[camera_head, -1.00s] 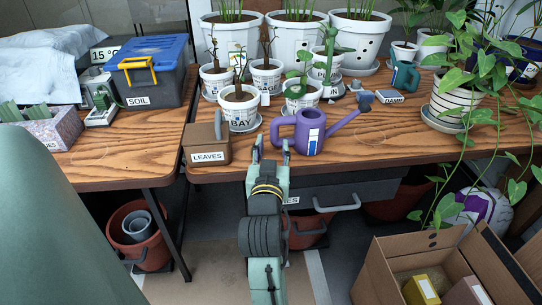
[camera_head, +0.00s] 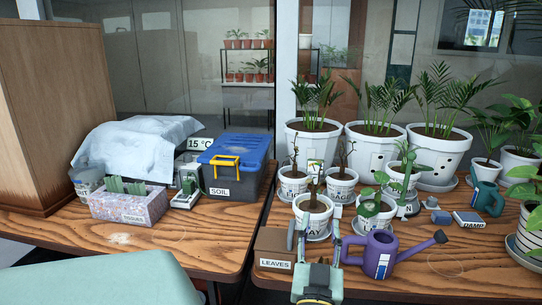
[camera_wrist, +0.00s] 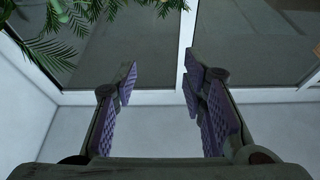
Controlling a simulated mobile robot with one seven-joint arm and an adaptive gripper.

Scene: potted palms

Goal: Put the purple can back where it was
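The purple watering can (camera_head: 380,255) stands upright on the right wooden table (camera_head: 470,250), with its spout to the right and a white-and-blue label on its side. My gripper (camera_head: 313,236) is raised at the front of this table, left of the can in the head view. It looks apart from the can, though its exact depth is hard to tell. In the wrist view my gripper (camera_wrist: 160,78) has its fingers wide apart with nothing between them. That view faces the windows and palm fronds, and the can is not in it.
Small labelled pots (camera_head: 315,218) stand behind the can. The LEAVES box (camera_head: 273,250) is left of my gripper. A blue-lidded SOIL box (camera_head: 235,165) is on the left table.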

